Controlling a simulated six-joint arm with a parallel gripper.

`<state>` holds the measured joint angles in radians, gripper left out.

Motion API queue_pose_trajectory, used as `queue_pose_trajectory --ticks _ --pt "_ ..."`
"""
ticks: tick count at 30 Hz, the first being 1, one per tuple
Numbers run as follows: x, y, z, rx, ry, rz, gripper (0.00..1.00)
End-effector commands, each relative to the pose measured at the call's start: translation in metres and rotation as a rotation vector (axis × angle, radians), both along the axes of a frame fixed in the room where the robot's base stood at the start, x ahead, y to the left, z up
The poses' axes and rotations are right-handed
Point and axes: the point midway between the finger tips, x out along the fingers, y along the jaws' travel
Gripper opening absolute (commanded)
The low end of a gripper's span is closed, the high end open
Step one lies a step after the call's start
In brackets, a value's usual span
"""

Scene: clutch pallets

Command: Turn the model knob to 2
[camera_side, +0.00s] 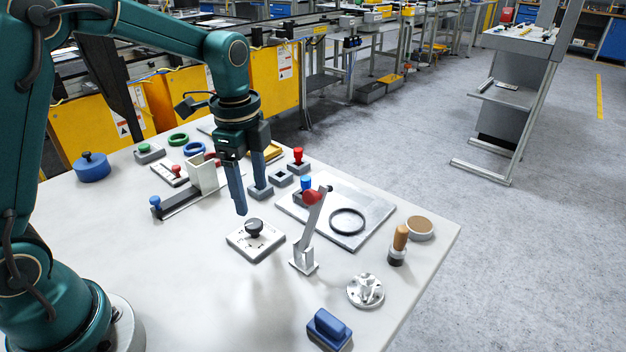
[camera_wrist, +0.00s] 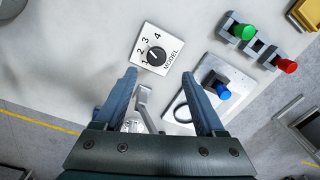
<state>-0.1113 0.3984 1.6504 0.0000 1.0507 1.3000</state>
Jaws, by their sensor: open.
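The model knob (camera_side: 254,227) is a round black knob on a pale square plate (camera_side: 240,243) lying on the table. In the wrist view the knob (camera_wrist: 156,54) sits beside the printed numbers 1 to 4 and the word MODEL. I cannot tell for certain which number its pointer marks. My gripper (camera_side: 250,196) points down above the table, its two blue fingers apart with nothing between them. It hangs higher than the knob and does not touch it. In the wrist view the open fingertips (camera_wrist: 159,77) lie just below the plate in the picture.
A metal lever (camera_side: 310,230) with a red end stands close to the right of the plate. Beyond it are a metal plate (camera_side: 372,206) with a black ring and several coloured buttons on grey bases. A blue block (camera_side: 328,328) lies at the front. The table left of the knob is clear.

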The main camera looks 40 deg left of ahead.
Motion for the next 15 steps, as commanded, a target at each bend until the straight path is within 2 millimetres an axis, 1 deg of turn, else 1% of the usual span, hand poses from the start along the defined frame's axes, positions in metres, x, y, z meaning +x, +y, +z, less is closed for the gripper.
queue_pose_trajectory --ticks 1,4,15 --pt "-0.001 0.001 -0.007 -0.002 0.022 0.004 0.72" --pt "-0.003 0.002 -0.016 -0.005 0.044 0.008 0.72" --pt "-0.004 0.002 -0.059 -0.005 0.047 0.011 0.72"
